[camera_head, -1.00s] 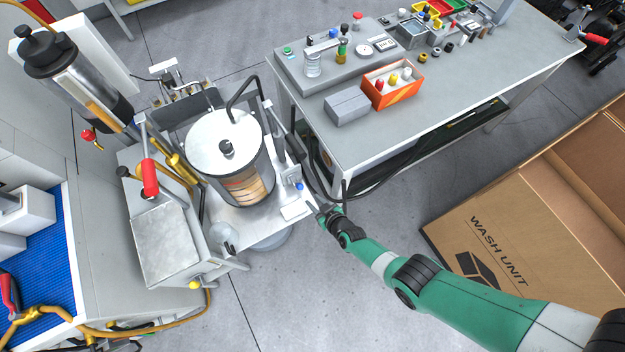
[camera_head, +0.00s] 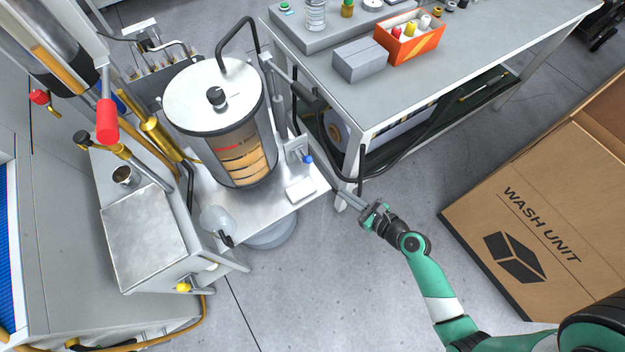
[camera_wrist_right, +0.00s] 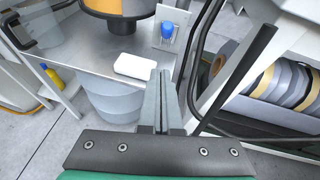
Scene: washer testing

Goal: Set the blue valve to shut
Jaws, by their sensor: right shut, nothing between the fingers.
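The blue valve (camera_head: 308,159) is a small blue knob on a metal bracket beside the clear washer cylinder (camera_head: 240,150). In the right wrist view the blue valve (camera_wrist_right: 167,31) shows on its upright plate, beyond the fingertips and in line with them. My right gripper (camera_head: 340,190) is shut and empty, right of and below the valve in the head view, apart from it. The fingers (camera_wrist_right: 160,75) are together in the wrist view, pointing toward the bracket. My left gripper is in neither view.
A white block (camera_head: 300,190) lies on the washer's metal shelf near the valve. A black lever or hose (camera_wrist_right: 240,70) rises close to the fingers' right. The grey workbench (camera_head: 390,100) stands right of the washer. A cardboard box (camera_head: 530,220) stands at the right.

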